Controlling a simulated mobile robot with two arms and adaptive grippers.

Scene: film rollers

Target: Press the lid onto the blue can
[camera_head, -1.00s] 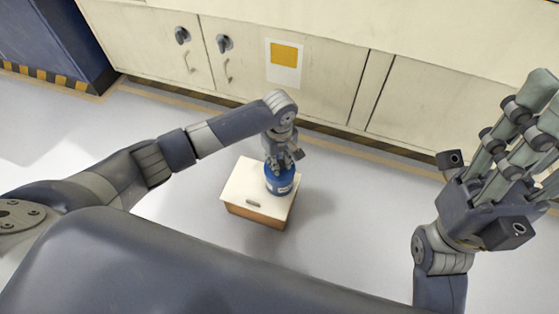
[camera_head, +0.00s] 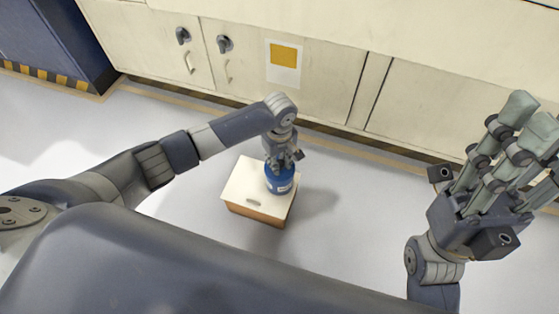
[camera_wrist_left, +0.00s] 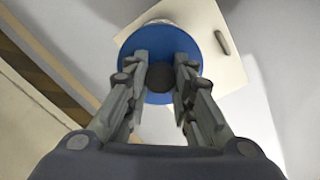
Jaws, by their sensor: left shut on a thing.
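The blue can (camera_head: 281,184) stands upright on a small box-like stand with a pale top (camera_head: 243,184). My left gripper (camera_head: 281,163) comes down onto the can's top from above. In the left wrist view, the left fingers (camera_wrist_left: 162,58) close in from both sides around a dark round piece (camera_wrist_left: 160,78) in the middle of a blue disc (camera_wrist_left: 160,38). The dark piece looks like the lid's knob. The fingers hide the seam between lid and can, so I cannot tell how the lid sits. My right gripper (camera_head: 532,112) is raised, open and empty, at the right edge.
Cream cabinets (camera_head: 310,90) with handles run along the back. A dark blue cabinet (camera_head: 50,45) with a striped base stands at the far left. The grey floor (camera_head: 360,250) around the stand is clear.

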